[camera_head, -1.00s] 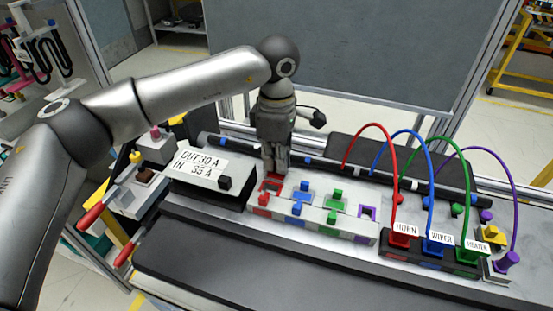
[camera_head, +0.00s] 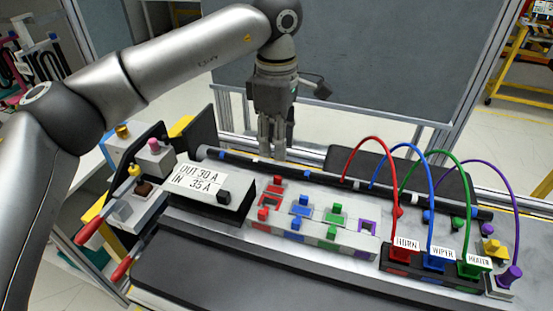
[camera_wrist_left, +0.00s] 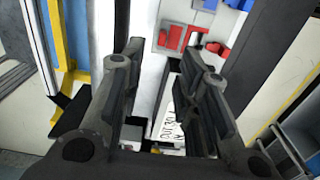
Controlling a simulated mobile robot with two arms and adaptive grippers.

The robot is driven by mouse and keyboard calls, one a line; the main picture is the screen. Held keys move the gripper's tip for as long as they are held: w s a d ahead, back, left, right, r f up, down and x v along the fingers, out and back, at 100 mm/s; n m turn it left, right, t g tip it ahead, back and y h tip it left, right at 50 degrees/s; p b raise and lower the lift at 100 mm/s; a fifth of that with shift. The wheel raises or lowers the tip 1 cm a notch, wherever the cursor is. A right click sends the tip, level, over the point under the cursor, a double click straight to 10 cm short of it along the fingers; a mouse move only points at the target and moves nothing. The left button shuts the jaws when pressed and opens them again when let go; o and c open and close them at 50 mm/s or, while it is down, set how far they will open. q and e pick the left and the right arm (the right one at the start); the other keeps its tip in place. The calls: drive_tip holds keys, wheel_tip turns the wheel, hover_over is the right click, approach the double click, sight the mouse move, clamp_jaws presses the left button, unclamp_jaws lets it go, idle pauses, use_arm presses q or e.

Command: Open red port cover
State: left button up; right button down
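The red port (camera_head: 269,201) is on the left end of the grey port block, seen as a red frame. A small red cover piece (camera_head: 277,183) stands at its far side. In the left wrist view red parts (camera_wrist_left: 172,38) show beyond the fingertips, with another red piece (camera_wrist_left: 215,49) beside them. I cannot tell how far the cover is turned. My left gripper (camera_head: 272,153) points down, raised above and behind the port block, apart from it. In the wrist view its fingers (camera_wrist_left: 168,55) are spread with nothing held between them. My right gripper is not in view.
A labelled box (camera_head: 207,187) stands left. Looped cables (camera_head: 370,140) rise at the right. A black bar (camera_head: 325,172) runs behind the block.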

use_arm(q)
drive_tip(key=shift+r, duration=1.7)
